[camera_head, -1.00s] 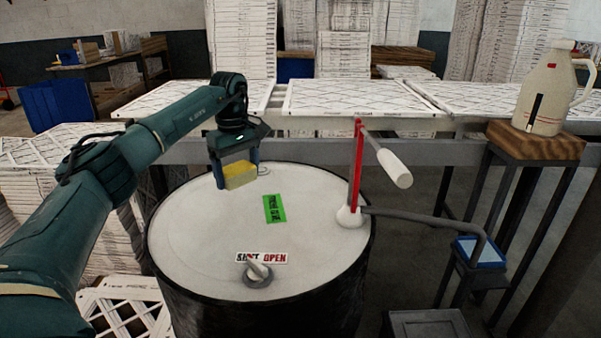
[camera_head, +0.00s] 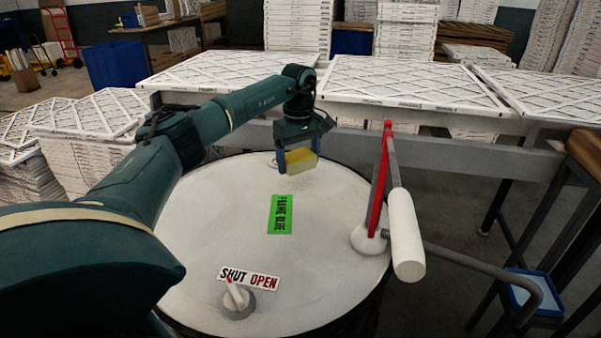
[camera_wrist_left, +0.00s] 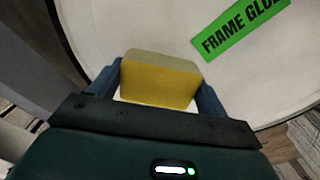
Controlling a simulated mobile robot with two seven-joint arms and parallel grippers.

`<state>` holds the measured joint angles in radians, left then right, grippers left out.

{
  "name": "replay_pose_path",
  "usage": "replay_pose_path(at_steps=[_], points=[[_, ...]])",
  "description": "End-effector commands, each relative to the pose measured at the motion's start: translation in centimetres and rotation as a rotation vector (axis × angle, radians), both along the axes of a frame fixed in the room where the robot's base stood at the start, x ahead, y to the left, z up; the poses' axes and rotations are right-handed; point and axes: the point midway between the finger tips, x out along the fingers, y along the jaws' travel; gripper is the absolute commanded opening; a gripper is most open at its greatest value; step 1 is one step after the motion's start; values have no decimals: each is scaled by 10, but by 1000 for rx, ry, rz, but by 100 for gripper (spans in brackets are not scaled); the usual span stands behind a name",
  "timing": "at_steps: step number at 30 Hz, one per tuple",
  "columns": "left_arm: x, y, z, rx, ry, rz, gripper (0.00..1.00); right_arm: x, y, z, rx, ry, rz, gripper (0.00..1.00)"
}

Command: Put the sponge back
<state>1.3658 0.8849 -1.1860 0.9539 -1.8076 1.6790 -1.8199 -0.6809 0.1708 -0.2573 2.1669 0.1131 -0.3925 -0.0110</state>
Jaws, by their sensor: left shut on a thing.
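The yellow sponge (camera_head: 301,161) is held between the fingers of my left gripper (camera_head: 299,163), above the far part of the white drum top (camera_head: 210,205). A blue-rimmed tray (camera_head: 535,293) sits low at the right, beyond the drum. My right gripper is not in view.
A red lever with a white handle (camera_head: 405,235) stands at the drum's right side. A grey pipe (camera_head: 480,262) runs right from there. A valve knob (camera_head: 236,298) sits by the SHUT OPEN label (camera_head: 249,278). Framed filters (camera_head: 410,82) lie on a rack behind.

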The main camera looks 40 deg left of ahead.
Motion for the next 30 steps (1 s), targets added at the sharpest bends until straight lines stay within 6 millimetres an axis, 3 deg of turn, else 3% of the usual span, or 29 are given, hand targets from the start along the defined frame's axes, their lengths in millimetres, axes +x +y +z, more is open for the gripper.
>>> replay_pose_path(at_steps=[11,21,22,30], points=[[0,-1,-41,0,0,-2,52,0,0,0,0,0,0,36],[0,-1,-45,0,-1,-2,52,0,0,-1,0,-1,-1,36],[0,0,-45,0,-1,-2,77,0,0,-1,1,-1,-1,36],[0,-1,-44,0,-1,-2,98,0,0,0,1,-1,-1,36]])
